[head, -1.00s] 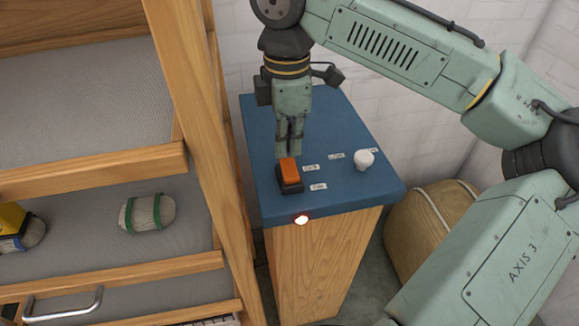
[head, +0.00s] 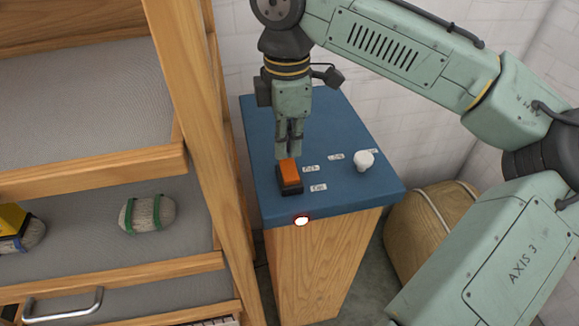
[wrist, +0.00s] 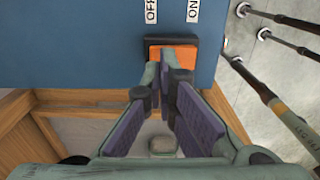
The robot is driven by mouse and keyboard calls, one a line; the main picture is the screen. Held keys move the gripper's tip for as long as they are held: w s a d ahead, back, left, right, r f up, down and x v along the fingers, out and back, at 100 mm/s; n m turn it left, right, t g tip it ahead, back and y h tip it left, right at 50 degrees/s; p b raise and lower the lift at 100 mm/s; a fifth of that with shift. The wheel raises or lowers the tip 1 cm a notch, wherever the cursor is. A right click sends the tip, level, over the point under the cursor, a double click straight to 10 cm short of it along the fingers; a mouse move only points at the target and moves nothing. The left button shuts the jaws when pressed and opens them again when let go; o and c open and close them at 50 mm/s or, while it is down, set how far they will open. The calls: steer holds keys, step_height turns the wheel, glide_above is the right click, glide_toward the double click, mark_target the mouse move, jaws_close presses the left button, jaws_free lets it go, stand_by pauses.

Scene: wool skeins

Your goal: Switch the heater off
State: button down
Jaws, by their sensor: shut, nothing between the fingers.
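An orange rocker switch (head: 289,172) in a black housing sits on the blue top of a wooden cabinet. In the wrist view the orange rocker (wrist: 182,56) has an OFF label (wrist: 151,10) on its left side and an ON label (wrist: 193,10) on its right side. A lamp (head: 302,220) on the cabinet's front edge glows. My gripper (head: 288,156) is shut and empty, pointing down at the switch's far end. In the wrist view its fingertips (wrist: 161,66) overlap the rocker's OFF side. Whether they touch it I cannot tell.
A white knob (head: 364,160) with small labels stands on the blue top (head: 345,190) to the right. A wooden shelf post (head: 205,140) rises close on the left, with a grey skein (head: 147,215) on a shelf. A tan bale (head: 430,225) lies right of the cabinet.

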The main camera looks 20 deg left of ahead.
mark_target(288, 164)
steer(key=shift+f+b, duration=0.55)
steer(key=shift+f, duration=0.65)
stand_by(0.5)
step_height(288, 164, up, 7)
steer(key=p, duration=0.6)
steer(key=shift+p, duration=0.35)
steer(key=shift+s, duration=0.1)
stand_by(0.3)
